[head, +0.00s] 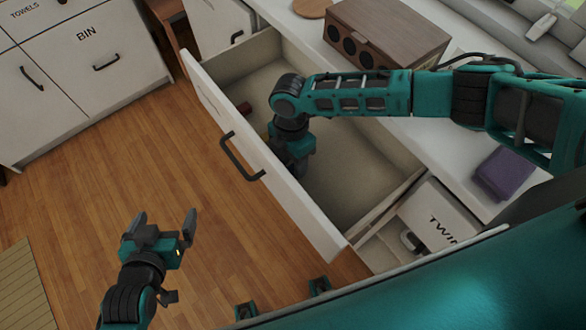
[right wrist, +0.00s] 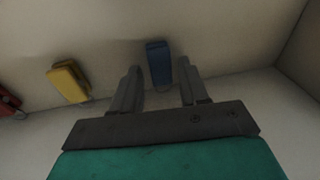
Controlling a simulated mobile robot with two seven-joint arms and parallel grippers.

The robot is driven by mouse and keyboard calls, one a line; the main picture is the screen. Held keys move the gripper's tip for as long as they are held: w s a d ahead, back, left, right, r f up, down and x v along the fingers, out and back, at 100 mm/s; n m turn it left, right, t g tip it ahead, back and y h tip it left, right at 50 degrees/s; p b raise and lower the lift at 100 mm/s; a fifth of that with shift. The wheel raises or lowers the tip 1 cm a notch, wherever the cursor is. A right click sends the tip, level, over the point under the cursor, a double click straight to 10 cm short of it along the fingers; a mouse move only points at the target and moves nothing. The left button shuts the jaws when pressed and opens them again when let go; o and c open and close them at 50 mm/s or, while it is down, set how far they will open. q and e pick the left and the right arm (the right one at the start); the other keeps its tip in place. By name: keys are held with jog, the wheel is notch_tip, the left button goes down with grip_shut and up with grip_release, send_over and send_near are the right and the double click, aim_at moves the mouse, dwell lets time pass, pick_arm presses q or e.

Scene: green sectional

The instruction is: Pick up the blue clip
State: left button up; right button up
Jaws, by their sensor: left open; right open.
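The blue clip (right wrist: 158,65) shows in the right wrist view, against the pale inside of the open drawer (head: 345,180). It lies between and just beyond the fingertips of my right gripper (right wrist: 158,75), which is open with nothing held. I cannot tell how far the fingers are from it. In the head view my right arm reaches down into the drawer and hides the clip and the fingertips. My left gripper (head: 165,222) is open and empty above the wooden floor, left of the drawer.
A yellow clip (right wrist: 68,81) and a red clip (right wrist: 9,102) lie left of the blue one. The drawer's front panel (head: 270,165) and side walls surround my right gripper. A brown box with round openings (head: 385,35) and a purple block (head: 504,172) are on the counter.

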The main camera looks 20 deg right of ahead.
jog(key=shift+s+f, duration=0.1)
jog(key=shift+f, duration=0.45)
grip_shut()
jog(key=shift+r, duration=0.1)
